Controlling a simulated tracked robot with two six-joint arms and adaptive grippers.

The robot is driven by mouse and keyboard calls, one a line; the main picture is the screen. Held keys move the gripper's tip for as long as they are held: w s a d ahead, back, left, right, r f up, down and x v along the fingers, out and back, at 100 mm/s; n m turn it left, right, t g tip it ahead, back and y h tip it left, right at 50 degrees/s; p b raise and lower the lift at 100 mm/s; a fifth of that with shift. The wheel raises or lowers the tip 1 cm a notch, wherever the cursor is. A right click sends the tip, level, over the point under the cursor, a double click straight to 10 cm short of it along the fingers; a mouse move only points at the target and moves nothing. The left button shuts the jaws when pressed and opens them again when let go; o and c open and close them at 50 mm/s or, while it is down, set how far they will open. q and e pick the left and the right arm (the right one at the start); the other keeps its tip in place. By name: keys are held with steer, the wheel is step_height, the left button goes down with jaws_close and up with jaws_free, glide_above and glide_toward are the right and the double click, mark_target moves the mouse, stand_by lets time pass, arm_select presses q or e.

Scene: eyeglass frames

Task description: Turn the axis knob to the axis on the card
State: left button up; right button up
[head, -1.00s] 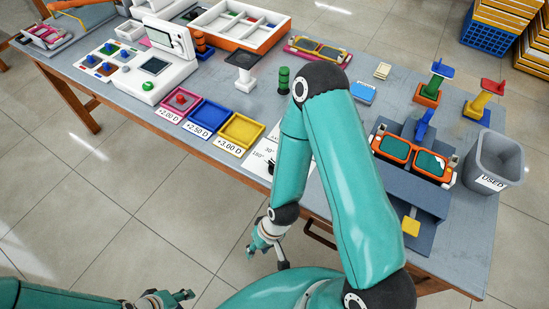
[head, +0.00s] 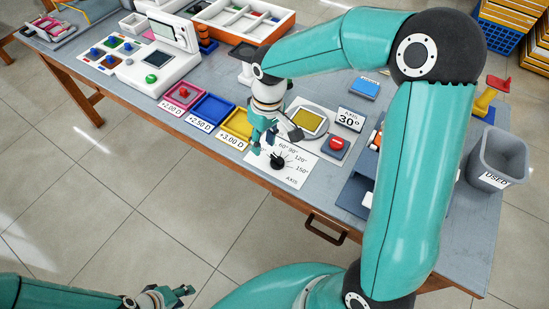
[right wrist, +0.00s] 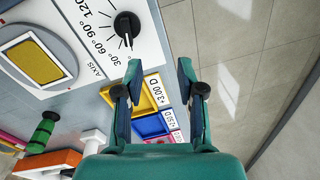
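The black axis knob (head: 279,160) sits on a white dial panel (head: 303,172) printed with angle marks, near the table's front edge. In the right wrist view the knob (right wrist: 127,25) shows a white pointer line aimed downward, near the 30° end of the scale; its exact reading is unclear. The card (head: 348,119) behind the panel reads AXIS 30°. My right gripper (head: 262,142) is just left of and above the knob, apart from it. In the right wrist view my right gripper (right wrist: 160,76) is open and empty, with the knob outside its fingers. My left gripper (head: 183,292) is off the table at lower left.
A red button (head: 336,143) and a device with a yellow plate (head: 308,121) stand beside the dial. Pink (head: 183,95), blue and yellow (head: 237,123) trays lie to the left. A grey USED bin (head: 497,160) is at right. My right arm hides part of the table.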

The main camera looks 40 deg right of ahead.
steer(key=h, duration=0.1)
glide_toward(278, 159)
step_height(278, 159, down, 9)
steer(key=shift+w+a, duration=0.1)
stand_by(0.7)
steer(key=shift+c, duration=0.3)
